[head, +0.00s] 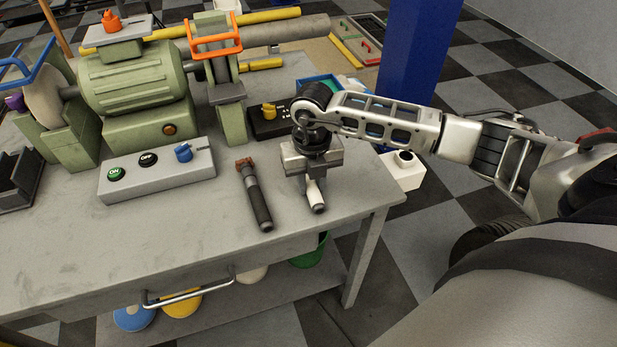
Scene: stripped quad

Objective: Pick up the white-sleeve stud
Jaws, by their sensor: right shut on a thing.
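The white-sleeve stud (315,194) shows as a short white cylinder with a grey end at the table's front right. Its upper part is hidden under my right gripper (312,174). My right gripper points down over the stud and is shut on it. I cannot tell whether the stud still touches the tabletop. My left gripper is not in view.
A dark-handled tool (259,204) with a brown head lies just left of the stud. A grey switch box (157,175) and a green bench grinder (137,90) stand farther left. A black box (268,125) with a yellow knob is behind. The table's (215,235) front is clear.

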